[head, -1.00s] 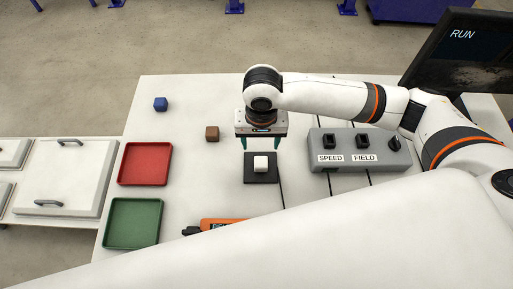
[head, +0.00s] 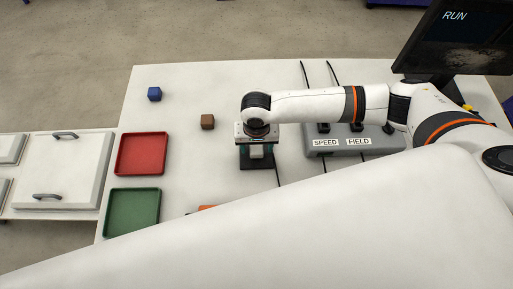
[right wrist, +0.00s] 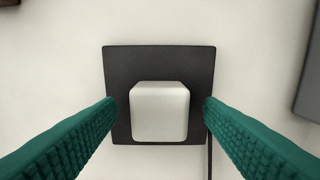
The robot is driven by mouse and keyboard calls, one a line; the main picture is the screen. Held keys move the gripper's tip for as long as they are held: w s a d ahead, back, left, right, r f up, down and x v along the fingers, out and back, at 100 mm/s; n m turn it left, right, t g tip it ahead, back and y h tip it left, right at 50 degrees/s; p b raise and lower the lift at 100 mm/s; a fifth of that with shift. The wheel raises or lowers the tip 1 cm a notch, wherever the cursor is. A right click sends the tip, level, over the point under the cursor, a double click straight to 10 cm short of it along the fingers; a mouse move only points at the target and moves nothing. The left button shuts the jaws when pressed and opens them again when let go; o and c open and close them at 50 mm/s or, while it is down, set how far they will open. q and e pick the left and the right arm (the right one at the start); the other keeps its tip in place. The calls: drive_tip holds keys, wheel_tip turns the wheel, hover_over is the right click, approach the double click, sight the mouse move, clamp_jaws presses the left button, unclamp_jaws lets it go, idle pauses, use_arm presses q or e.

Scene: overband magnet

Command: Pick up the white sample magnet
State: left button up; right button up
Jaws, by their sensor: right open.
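The white sample magnet (right wrist: 159,112) is a rounded white block on a black square pad (right wrist: 160,62). In the head view the white magnet (head: 256,152) shows just below my right gripper (head: 256,150), in front of the dark pad (head: 257,165). In the right wrist view the two green fingers of my right gripper (right wrist: 159,108) stand apart on either side of the magnet. A gap shows between each finger and the magnet. The gripper is open and empty. My left gripper is not in view.
A brown cube (head: 207,121) and a blue cube (head: 155,94) lie left of the gripper. A red tray (head: 142,154) and a green tray (head: 132,211) stand at the table's left. A grey SPEED and FIELD control box (head: 345,146) is at the right, near a RUN screen (head: 455,40).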

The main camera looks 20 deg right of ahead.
drive_tip(key=c, duration=1.2)
drive_tip(key=shift+r, duration=0.15)
